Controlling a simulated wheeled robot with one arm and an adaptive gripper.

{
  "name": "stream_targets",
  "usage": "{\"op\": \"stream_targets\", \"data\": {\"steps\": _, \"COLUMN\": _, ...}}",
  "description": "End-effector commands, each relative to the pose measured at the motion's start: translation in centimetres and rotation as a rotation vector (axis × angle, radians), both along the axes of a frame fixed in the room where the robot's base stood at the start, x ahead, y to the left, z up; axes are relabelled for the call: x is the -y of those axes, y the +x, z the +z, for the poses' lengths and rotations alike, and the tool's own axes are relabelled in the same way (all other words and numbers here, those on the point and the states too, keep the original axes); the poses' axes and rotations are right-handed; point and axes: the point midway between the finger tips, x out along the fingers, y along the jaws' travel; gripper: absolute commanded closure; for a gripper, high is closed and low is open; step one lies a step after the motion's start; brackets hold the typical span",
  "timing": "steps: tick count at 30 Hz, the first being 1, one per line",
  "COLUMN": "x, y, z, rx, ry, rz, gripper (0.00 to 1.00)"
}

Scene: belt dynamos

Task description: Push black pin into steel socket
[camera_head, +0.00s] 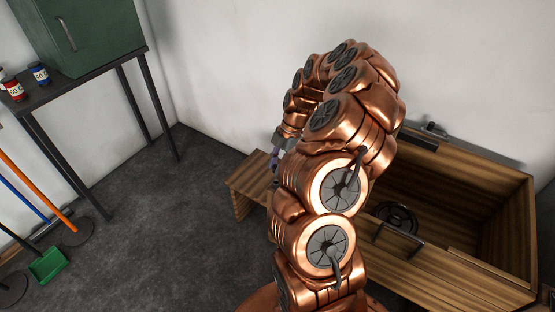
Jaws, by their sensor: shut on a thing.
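My gripper (277,160) shows only in part, just left of my copper arm and above the left end of a wooden bench (243,188). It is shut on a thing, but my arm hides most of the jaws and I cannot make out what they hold. I cannot pick out the black pin or the steel socket in this view. My arm covers the middle of the picture and the bench behind it.
An open wooden drawer or box (490,262) stands at the right, with a dark round thing (395,215) partly seen in it. A dark table (75,88) at the left bears a green cabinet (85,35) and small jars (40,74). Brooms (38,190) lean at the left. The floor between is clear.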

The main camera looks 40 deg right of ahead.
Motion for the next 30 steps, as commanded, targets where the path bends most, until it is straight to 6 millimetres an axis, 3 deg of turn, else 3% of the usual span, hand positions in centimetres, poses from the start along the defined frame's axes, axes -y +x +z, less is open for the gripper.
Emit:
{"op": "stream_targets", "data": {"steps": 12, "x": 0.0, "y": 0.0, "z": -1.7, "rx": 0.0, "ry": 0.0, "rz": -0.001, "gripper": 1.0}}
{"op": "stream_targets", "data": {"steps": 30, "x": 0.0, "y": 0.0, "z": -1.6, "rx": -0.001, "ry": 0.001, "rz": -0.002, "gripper": 1.0}}
